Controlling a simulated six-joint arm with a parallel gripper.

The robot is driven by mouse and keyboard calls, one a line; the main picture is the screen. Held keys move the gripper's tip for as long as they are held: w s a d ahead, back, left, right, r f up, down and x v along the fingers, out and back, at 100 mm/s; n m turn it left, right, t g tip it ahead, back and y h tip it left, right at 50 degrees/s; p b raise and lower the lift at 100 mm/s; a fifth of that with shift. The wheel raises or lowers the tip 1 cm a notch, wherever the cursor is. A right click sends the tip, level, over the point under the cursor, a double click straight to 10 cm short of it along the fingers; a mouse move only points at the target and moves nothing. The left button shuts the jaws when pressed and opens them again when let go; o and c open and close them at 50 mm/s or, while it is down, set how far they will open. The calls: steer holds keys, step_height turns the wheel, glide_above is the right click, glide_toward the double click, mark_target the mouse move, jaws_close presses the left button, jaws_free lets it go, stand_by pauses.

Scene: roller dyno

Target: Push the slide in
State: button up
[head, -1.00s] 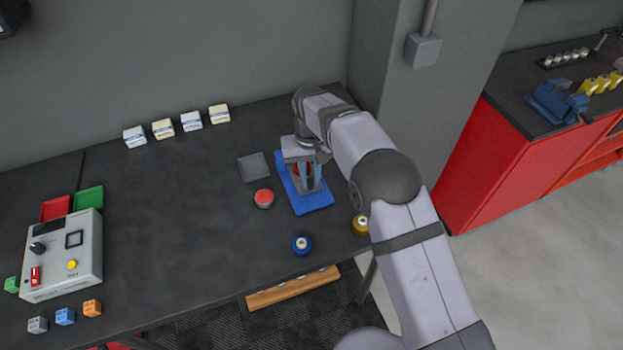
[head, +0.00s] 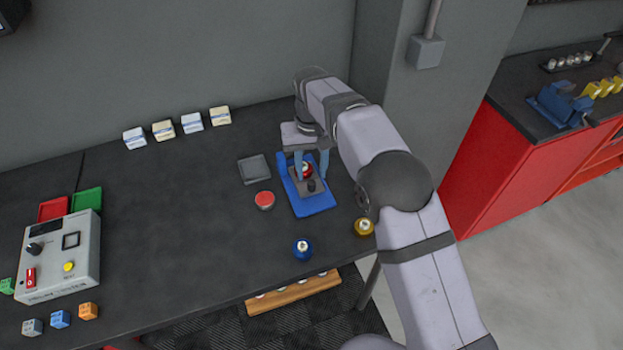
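A blue fixture (head: 318,208) stands on the dark bench, with a grey slide plate (head: 301,196) on it. A small dark knob (head: 311,186) is at the plate's front. A red round part with a pale top (head: 306,169) sits behind the knob. My gripper (head: 311,174) points down over the fixture, its two fingers apart on either side of the red part. The fingers appear clear of it, but exact contact is hard to tell. The palm and fingers hide part of the fixture's back, so how far in the slide sits is unclear.
A red button (head: 264,200) and a grey square pad (head: 254,169) lie left of the fixture. A blue round part (head: 302,249) and a yellow one (head: 363,227) stand near the front edge. A control box (head: 60,258) is far left. The bench middle is clear.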

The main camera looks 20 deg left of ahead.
steer(key=shift+r, duration=1.55)
steer(key=shift+b, duration=0.3)
steer(key=s+a+r+n+b, duration=0.1)
steer(key=s+a+r+b, duration=0.1)
steer(key=s+a+r, duration=0.25)
steer(key=m+t+b, duration=0.1)
steer(key=m+t, duration=0.4)
steer(key=m, duration=0.1)
glide_toward(311, 182)
steer(key=shift+w+d+f, duration=0.25)
steer(key=shift+w+f, duration=0.05)
steer(key=shift+w, duration=0.05)
steer(key=shift+f+g, duration=0.1)
steer(key=shift+g, duration=0.2)
steer(key=shift+y, duration=0.3)
steer(key=shift+p+x, duration=1.25)
steer(key=shift+x, duration=2.3)
